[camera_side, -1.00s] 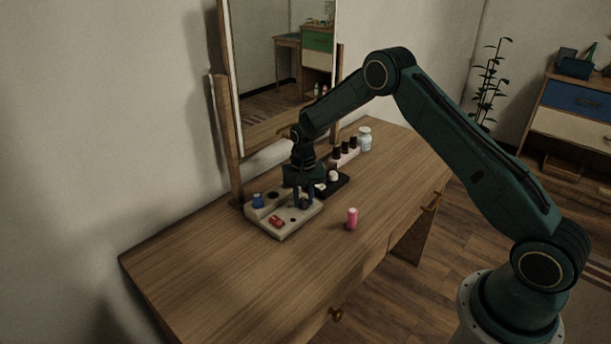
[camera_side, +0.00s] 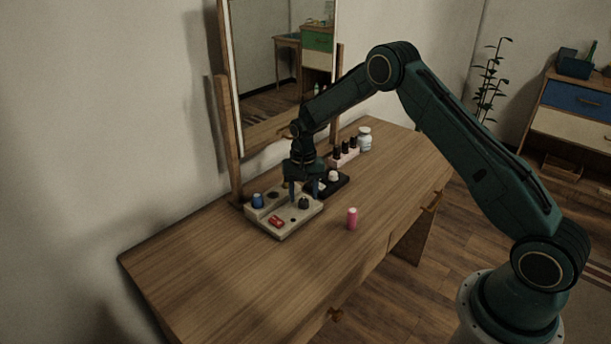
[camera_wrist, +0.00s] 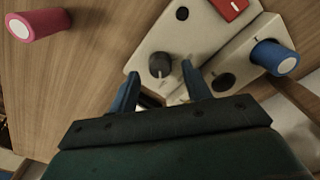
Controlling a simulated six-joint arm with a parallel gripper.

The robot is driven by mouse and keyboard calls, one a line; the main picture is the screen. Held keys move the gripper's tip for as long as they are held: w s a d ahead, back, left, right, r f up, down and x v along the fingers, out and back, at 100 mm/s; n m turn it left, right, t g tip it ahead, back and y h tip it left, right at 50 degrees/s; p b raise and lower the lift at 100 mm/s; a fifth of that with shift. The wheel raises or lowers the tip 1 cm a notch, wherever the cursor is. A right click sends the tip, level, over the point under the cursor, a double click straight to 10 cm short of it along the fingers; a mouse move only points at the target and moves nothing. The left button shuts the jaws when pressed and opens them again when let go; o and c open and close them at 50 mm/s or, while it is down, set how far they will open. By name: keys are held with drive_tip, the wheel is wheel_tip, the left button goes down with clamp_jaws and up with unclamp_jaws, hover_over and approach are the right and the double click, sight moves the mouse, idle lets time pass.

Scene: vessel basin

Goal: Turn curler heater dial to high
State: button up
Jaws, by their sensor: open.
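The curler heater (camera_side: 272,229) is a pale box on the wooden table, with a red switch (camera_side: 276,222) near its front and a dark dial (camera_side: 304,203) at its right side. In the wrist view the dial (camera_wrist: 160,65) is a round black knob with a lighter pointer mark. My gripper (camera_side: 305,196) is open and empty above the heater, close to the dial. In the wrist view its two blue fingers (camera_wrist: 160,82) are spread, with the dial slightly beyond their tips and between their lines. I cannot tell exactly how high the fingertips are above it.
A blue curler (camera_side: 257,201) stands in the heater's raised rear part. A pink curler (camera_side: 352,218) stands on the table to the right. A black tray (camera_side: 340,184), dark bottles (camera_side: 345,150) and a white jar (camera_side: 364,139) are behind. The table's front left is clear.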

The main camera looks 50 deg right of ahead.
wheel_tip(320, 180, up, 12)
drive_tip(key=shift+r, duration=0.15)
idle(0.4)
wheel_tip(320, 180, up, 11)
drive_tip(key=n+t, duration=0.1)
drive_tip(key=n, duration=0.1)
hover_over(304, 201)
drive_tip(key=s+a, duration=0.3)
drive_tip(key=s, duration=0.3)
drive_tip(key=s+a+r+n+t, duration=0.2)
drive_tip(key=s+r, duration=0.6)
drive_tip(key=s, duration=0.2)
drive_tip(key=s+a+n+t, duration=0.2)
drive_tip(key=s+a+n, duration=0.1)
drive_tip(key=s, duration=1.8)
drive_tip(key=shift+a+f+n+t, duration=0.15)
drive_tip(key=shift+f+n+t, duration=0.15)
